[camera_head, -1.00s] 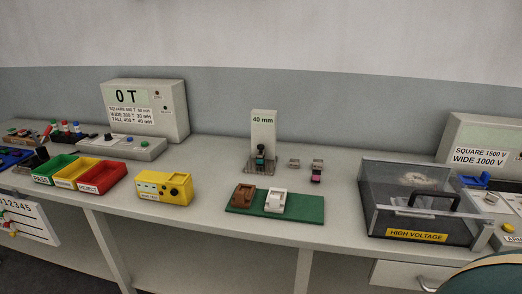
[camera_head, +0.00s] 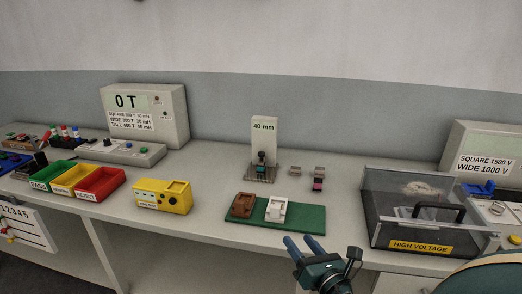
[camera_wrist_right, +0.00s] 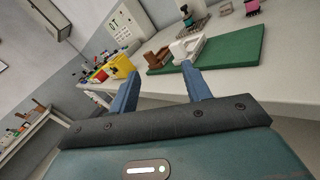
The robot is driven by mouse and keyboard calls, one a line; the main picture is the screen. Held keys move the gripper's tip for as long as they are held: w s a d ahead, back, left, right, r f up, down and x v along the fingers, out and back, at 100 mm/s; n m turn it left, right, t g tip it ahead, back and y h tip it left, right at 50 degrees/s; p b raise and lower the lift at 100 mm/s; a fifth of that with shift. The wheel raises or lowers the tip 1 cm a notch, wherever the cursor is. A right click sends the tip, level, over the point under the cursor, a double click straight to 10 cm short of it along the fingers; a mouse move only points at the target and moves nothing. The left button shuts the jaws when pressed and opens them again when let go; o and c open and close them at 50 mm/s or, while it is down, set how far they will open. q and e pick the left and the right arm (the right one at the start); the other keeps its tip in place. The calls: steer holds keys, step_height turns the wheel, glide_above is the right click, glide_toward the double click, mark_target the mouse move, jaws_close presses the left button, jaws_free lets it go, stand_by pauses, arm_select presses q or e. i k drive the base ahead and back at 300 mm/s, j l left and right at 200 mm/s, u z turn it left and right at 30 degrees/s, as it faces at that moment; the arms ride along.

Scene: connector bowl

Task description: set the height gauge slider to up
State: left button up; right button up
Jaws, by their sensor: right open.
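The height gauge (camera_head: 264,140) stands at the back middle of the bench, a pale upright plate marked "40 mm" on a small grey base. Its slider (camera_head: 261,158) is a dark piece low on the plate, with a teal part beneath it. My right gripper (camera_head: 304,243) is at the bench's front edge, in front of the green board and well short of the gauge. Its blue fingers are apart and empty, as the right wrist view also shows. The gauge's base (camera_wrist_right: 190,25) is at the top of the right wrist view. My left gripper is out of view.
A green board (camera_head: 305,217) with a brown holder (camera_head: 242,205) and a white holder (camera_head: 276,209) lies before the gauge. A clear high-voltage box (camera_head: 420,215) stands at right. A yellow device (camera_head: 162,196) and coloured trays (camera_head: 98,183) are at left.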

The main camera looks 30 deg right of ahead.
mark_target(261, 154)
steer(key=i+l+u, duration=0.1)
steer(key=i+l, duration=0.15)
steer(key=i+l+u, duration=0.1)
steer(key=i+l, duration=0.15)
steer(key=l, duration=0.2)
steer(key=i+l+u, duration=0.1)
steer(key=i+l, duration=0.15)
steer(key=l, duration=0.15)
